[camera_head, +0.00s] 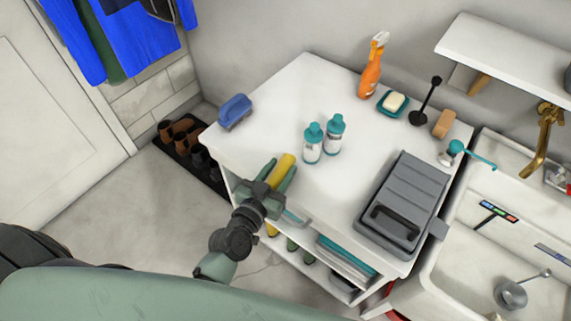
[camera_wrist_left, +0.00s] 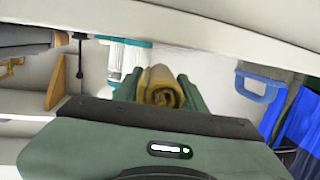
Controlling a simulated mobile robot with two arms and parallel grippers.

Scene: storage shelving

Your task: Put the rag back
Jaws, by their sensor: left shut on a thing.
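The rag is a yellow roll (camera_head: 286,164), gripped between the green fingers of my left gripper (camera_head: 279,176). In the head view it shows over the front edge of the white cabinet top (camera_head: 265,110); I cannot tell its height or whether it touches the top. In the left wrist view the rag's spiral end (camera_wrist_left: 162,88) sits between the fingers (camera_wrist_left: 160,92), which are closed on its sides. Below the top, the open shelf (camera_head: 322,267) holds a yellow item (camera_head: 271,230) and green items (camera_head: 291,244), partly hidden by my arm. My right gripper is not in view.
Two teal-capped bottles (camera_head: 323,140) stand beyond the rag. A blue brush (camera_head: 235,110) lies at the left corner, and a grey toolbox (camera_head: 402,205) sits at the right. An orange spray bottle (camera_head: 371,68) and soap dish (camera_head: 393,103) are behind. The sink (camera_head: 470,255) is to the right.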

